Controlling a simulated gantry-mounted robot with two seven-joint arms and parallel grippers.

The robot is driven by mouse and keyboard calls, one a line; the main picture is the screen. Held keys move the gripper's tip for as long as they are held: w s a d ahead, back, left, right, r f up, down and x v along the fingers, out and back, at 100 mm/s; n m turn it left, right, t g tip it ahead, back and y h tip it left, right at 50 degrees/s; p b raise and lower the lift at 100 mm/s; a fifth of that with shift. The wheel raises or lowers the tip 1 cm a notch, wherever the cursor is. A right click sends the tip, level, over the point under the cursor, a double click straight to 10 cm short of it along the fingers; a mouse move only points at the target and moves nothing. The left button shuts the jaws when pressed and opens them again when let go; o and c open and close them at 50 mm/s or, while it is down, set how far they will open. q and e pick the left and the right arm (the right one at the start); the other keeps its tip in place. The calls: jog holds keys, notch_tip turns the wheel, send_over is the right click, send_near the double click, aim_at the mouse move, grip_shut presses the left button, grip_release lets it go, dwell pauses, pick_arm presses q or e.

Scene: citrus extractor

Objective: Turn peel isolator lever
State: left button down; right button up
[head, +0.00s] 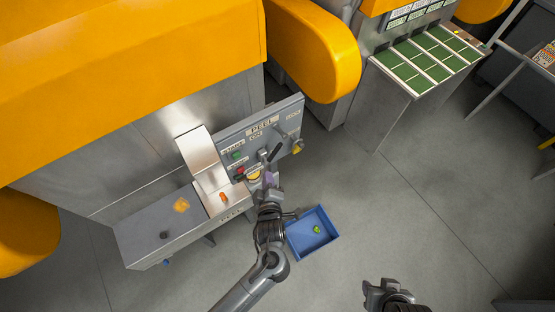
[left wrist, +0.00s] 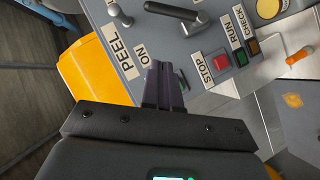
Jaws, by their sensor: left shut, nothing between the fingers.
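The grey control panel (head: 226,146) carries a PEEL label and an ON label. A dark lever (head: 274,152) sticks out from the panel. In the left wrist view the lever (left wrist: 172,12) lies near the top edge, with its grey pivot beside it. My left gripper (head: 268,180) is just in front of the panel's lower part, below the lever. Its dark fingers (left wrist: 164,84) are shut together, empty, and show apart from the lever in the wrist view. My right gripper (head: 378,290) is low in the head view, away from the panel; its fingers are unclear.
A red STOP button (left wrist: 220,61) and a green RUN button (left wrist: 239,55) sit near the lever. A blue crate (head: 328,240) with a green item stands on the floor. A metal chute (head: 198,155) and tray (head: 150,220) adjoin the panel.

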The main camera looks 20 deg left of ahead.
pick_arm(q)
jog(key=b, duration=0.7)
send_near(273, 156)
jog(key=w+a+r, duration=0.2)
jog(key=w+a, duration=0.2)
jog(key=shift+w+d+f+b, duration=0.3)
jog(key=shift+w+f+b, duration=0.25)
jog(key=shift+w+b, duration=0.15)
jog(key=shift+w+d+f+b, duration=0.3)
jog(key=shift+w+b, duration=0.3)
jog(key=shift+w, duration=0.05)
